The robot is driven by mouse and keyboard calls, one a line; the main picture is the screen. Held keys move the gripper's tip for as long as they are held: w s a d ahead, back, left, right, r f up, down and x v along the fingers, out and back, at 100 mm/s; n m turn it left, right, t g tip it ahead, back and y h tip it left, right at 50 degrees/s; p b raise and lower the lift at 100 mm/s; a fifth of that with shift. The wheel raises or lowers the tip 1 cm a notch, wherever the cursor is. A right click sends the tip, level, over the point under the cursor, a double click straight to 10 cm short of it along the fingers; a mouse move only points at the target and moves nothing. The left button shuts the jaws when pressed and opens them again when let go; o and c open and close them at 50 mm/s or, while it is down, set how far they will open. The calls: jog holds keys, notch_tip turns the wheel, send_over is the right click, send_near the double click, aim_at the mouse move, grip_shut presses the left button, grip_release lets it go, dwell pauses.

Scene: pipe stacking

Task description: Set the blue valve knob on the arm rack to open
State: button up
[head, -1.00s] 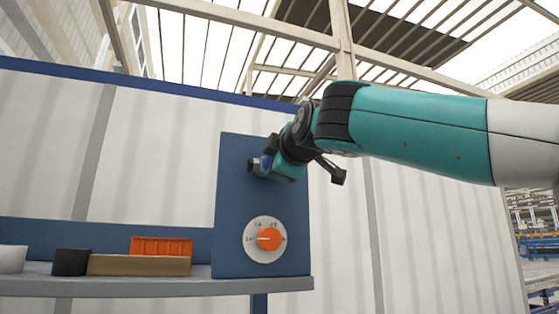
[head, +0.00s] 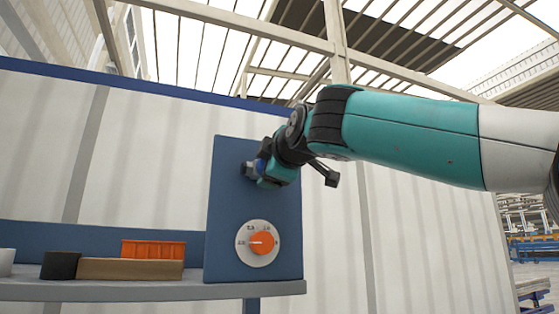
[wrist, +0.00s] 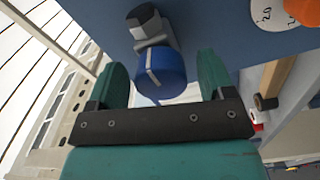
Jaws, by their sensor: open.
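The blue valve knob (wrist: 160,73) has a pale stripe across its face and sits on a grey metal valve body (wrist: 147,25) fixed to the blue panel (head: 222,235). In the wrist view my gripper (wrist: 164,70) is open, with one teal finger on each side of the knob and visible gaps between fingers and knob. In the head view my gripper (head: 262,172) is at the upper part of the panel and hides most of the knob. I cannot tell whether a fingertip touches the panel.
Below the valve, the panel carries an orange dial (head: 262,243) on a white numbered disc. The shelf (head: 150,291) holds an orange crate (head: 153,249), a wooden bar (head: 130,269), a black cylinder (head: 61,265) and a white cylinder (head: 6,262). Right of the panel is free room before the wall.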

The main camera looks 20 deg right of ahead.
jog(key=s+b, duration=0.4)
jog(key=s, duration=1.3)
jog(key=shift+s, duration=0.15)
jog(key=w+a+f+g+y+b, duration=0.1)
jog(key=w+a+f+g+y, duration=0.2)
jog(key=f, duration=0.6)
jog(key=w+a+f+g+b, duration=0.1)
jog(key=w+a+f+b, duration=0.1)
jog(key=a+f, duration=0.5)
notch_tip(320, 180, down, 22)
jog(key=s+d+m+g+b, duration=0.1)
jog(key=s+d+m+g, duration=0.1)
jog(key=g, duration=0.4)
jog(key=s+d+f+m+g+y+b, duration=0.1)
jog(key=s+f+m+g, duration=0.5)
jog(key=s+f, duration=1)
notch_tip(320, 180, down, 3)
jog(key=shift+d+r+g+b, duration=0.15)
jog(key=shift+d+g+b, duration=0.3)
jog(key=shift+d+g, duration=0.6)
